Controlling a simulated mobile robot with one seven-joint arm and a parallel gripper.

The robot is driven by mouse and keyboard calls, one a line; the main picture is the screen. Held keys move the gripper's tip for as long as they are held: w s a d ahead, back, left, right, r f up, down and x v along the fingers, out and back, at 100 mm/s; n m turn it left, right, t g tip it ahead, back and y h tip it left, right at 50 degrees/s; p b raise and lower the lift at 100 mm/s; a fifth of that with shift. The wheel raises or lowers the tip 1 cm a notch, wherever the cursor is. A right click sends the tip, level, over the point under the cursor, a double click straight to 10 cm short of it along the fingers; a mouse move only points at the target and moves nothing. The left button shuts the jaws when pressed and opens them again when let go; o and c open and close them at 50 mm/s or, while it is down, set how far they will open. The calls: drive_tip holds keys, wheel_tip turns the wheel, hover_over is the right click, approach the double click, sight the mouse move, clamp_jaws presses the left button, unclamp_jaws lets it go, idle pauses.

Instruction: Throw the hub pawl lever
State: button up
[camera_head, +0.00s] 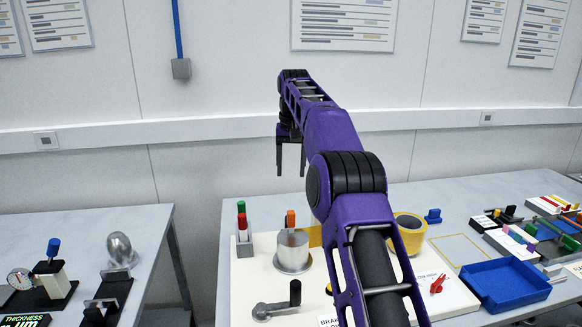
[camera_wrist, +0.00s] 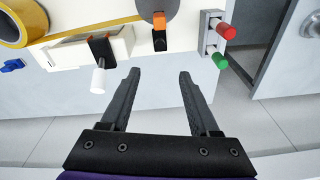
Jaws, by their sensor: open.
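A silver cylindrical hub (camera_head: 292,252) stands on the cream board, with a small orange-tipped lever (camera_head: 290,218) upright at its back side. The same orange tip on a black stem (camera_wrist: 159,22) shows at the top middle of the wrist view, with part of the grey hub behind it. My gripper (camera_head: 291,174) is open and empty, in the air above and behind the hub. In the wrist view my two fingers (camera_wrist: 160,72) are spread, with the orange-tipped lever beyond the gap between them, not touched. I cannot tell from any label that this is the pawl lever.
A grey block with red and green knobs (camera_wrist: 218,32) stands beside the hub. A white-knobbed black lever (camera_wrist: 98,78) is on the other side, near a yellow roll (camera_head: 408,232). A crank handle (camera_head: 280,306) lies in front. A blue tray (camera_head: 505,284) is at right.

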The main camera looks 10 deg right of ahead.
drive_tip(key=shift+r, duration=0.2)
drive_tip(key=shift+c, duration=1.2)
drive_tip(key=shift+a+f, duration=0.1)
drive_tip(key=shift+f, duration=0.2)
drive_tip(key=shift+c, duration=1.3)
drive_tip(key=shift+s+a+f+m+t+y+b, duration=0.1)
drive_tip(key=shift+a+f+m+t+y+b, duration=0.1)
drive_tip(key=shift+f+m+y+b, duration=0.25)
drive_tip(key=shift+s+a+f+m+t+y+b, duration=0.1)
drive_tip(key=shift+a+f+m+y+b, duration=0.1)
drive_tip(key=shift+f+m+y, duration=0.45)
drive_tip(key=c, duration=0.5)
drive_tip(key=f+m, duration=0.1)
drive_tip(key=m, duration=0.1)
drive_tip(key=s+f+m+t+y+b, duration=0.1)
drive_tip(key=m, duration=0.1)
drive_tip(key=m+y+b, duration=0.1)
drive_tip(key=m, duration=0.2)
drive_tip(key=shift+s+d+f+t, duration=0.2)
drive_tip(key=shift+s+f+t, duration=0.1)
drive_tip(key=shift+f+t, duration=0.1)
drive_tip(key=s+d+f+m+t+y+b, duration=0.15)
drive_tip(key=d+f+m, duration=0.25)
drive_tip(key=m, duration=0.5)
drive_tip(key=s+d+f+m+t, duration=0.3)
drive_tip(key=m, duration=0.6)
drive_tip(key=x, duration=0.9)
drive_tip(key=shift+w+f+b, duration=0.15)
drive_tip(key=shift+f+b, duration=0.05)
drive_tip(key=shift+b, duration=0.2)
